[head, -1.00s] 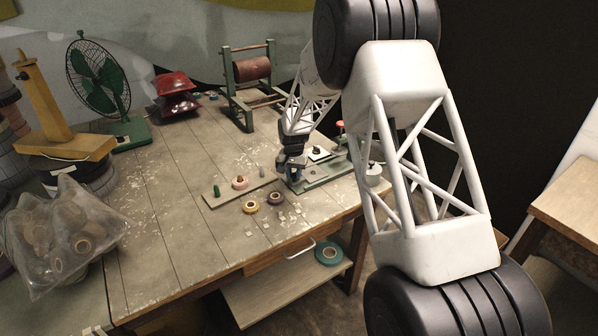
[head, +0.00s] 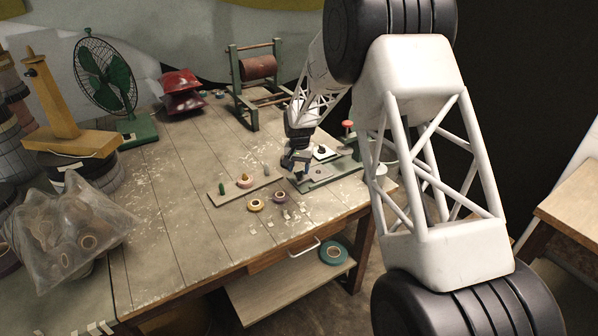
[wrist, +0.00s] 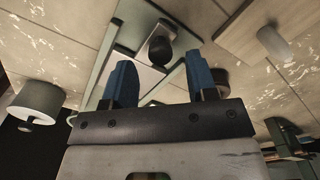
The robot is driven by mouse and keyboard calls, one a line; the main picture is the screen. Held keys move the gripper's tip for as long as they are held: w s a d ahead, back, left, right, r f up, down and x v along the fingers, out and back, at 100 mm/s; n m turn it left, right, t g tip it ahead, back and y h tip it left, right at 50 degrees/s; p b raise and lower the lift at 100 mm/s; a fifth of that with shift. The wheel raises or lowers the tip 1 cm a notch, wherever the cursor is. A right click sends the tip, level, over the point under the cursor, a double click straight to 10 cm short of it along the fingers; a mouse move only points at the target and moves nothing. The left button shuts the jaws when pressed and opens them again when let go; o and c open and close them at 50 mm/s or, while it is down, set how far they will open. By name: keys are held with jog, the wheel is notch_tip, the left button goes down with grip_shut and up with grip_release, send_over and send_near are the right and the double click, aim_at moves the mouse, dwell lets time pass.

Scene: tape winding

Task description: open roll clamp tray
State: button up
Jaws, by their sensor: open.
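My gripper (head: 296,166) is open at the left end of the green clamp device (head: 340,170) on the workbench. Its two blue fingers stand apart with nothing between them in the wrist view (wrist: 160,84). A round black knob (wrist: 160,47) lies just beyond the fingertips there, on the device's pale plate (wrist: 143,70). In the head view this knob (head: 322,149) sits on a small white plate, to the right of my gripper. A red-topped post (head: 348,126) stands behind it. I cannot tell whether the fingers touch the device, nor which part is the tray.
A wooden board (head: 232,191) with pegs and a roll lies left of the device. Tape rolls (head: 255,205) lie in front.

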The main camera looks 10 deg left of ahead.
jog(key=shift+r, duration=2.75)
jog(key=shift+s+d+r, duration=0.15)
jog(key=shift+d+r, duration=0.2)
jog(key=shift+r, duration=0.1)
jog(key=s+d+r+t, duration=0.1)
jog(key=s+d+r, duration=2.05)
jog(key=d, duration=0.35)
jog(key=s+d, duration=0.4)
jog(key=s, duration=0.7)
jog(key=s+d+t, duration=0.1)
jog(key=s+d, duration=0.4)
jog(key=s, duration=0.6)
jog(key=s+d, duration=0.5)
jog(key=s, duration=0.6)
jog(key=shift+d+f+t, duration=0.2)
jog(key=shift+f+t, duration=0.1)
